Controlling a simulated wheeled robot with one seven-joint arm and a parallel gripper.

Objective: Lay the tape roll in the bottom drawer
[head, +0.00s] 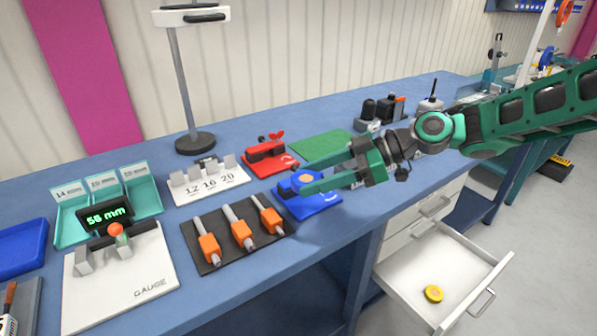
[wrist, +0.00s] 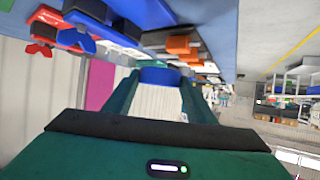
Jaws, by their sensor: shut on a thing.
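My gripper (head: 296,183) is above the blue bench, its fingers pointing left. It is shut on a small blue roll with an orange middle (head: 304,179), which looks like a tape roll. In the wrist view the blue roll (wrist: 160,75) shows between the fingertips. The fingers hide part of it, and it is held over or close to a blue tray (head: 318,205). The bottom drawer (head: 465,262) is pulled out at the lower right of the head view. A yellow roll (head: 433,293) lies flat on its white floor.
Closed drawers (head: 432,208) sit above the open one. Orange-handled tools on a black mat (head: 205,262), a red device (head: 268,152) and a green mat (head: 318,147) are near the gripper. A lamp stand (head: 195,142) rises behind. Much of the drawer floor is bare.

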